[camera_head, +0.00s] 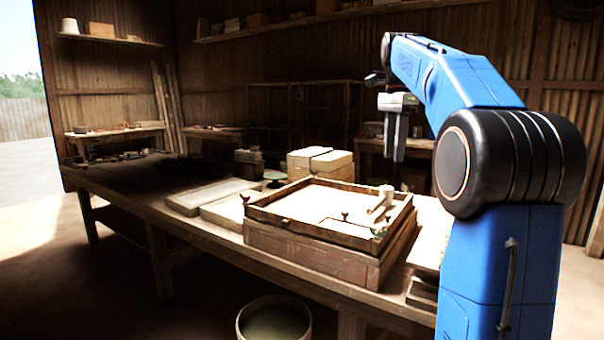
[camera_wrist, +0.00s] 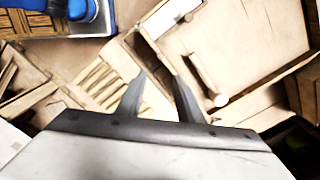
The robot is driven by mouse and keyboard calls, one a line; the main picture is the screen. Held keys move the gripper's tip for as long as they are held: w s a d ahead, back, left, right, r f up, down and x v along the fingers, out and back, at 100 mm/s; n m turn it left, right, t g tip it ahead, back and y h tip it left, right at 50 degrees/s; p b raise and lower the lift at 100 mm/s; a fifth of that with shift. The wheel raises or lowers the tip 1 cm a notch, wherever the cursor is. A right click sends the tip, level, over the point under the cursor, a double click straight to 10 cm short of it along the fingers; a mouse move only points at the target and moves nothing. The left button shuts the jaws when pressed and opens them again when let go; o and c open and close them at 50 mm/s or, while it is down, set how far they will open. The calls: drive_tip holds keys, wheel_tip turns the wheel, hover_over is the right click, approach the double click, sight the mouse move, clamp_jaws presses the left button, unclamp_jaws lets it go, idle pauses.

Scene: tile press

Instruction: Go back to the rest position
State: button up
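My gripper (camera_head: 395,150) hangs with its fingers pointing down, above and behind the right side of a wooden tile press frame (camera_head: 310,255). The frame sits on the workbench (camera_head: 130,196). In the wrist view my gripper (camera_wrist: 160,78) has its two fingers apart, with nothing visible between them. A pale wooden handle-like piece (camera_head: 381,203) stands tilted at the right side of the frame, apart from the fingers. A similar pale piece (camera_wrist: 204,74) shows right of the fingers in the wrist view.
Pale boxes (camera_head: 320,163) stand behind the frame, and flat boards (camera_head: 208,195) lie to its left. A bucket (camera_head: 274,320) stands on the floor in front of the bench. Shelves (camera_head: 110,38) line the back wall. The floor at the left is clear.

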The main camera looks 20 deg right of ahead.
drive_tip(key=s+a+f+n+t, duration=0.2)
drive_tip(key=s+a+f+n, duration=0.8)
drive_tip(key=s+a+f, duration=0.35)
drive_tip(key=s+a+f+n+t, duration=0.1)
drive_tip(key=s+a+f+n, duration=0.3)
drive_tip(key=s+f, duration=0.4)
drive_tip(key=s+a+f+n+t, duration=0.1)
drive_tip(key=s+a+f+n, duration=0.3)
drive_tip(key=f, duration=0.9)
drive_tip(key=s+n, duration=0.1)
drive_tip(key=s, duration=0.2)
drive_tip(key=shift+s+n+t, duration=0.3)
drive_tip(key=shift+s+t, duration=0.1)
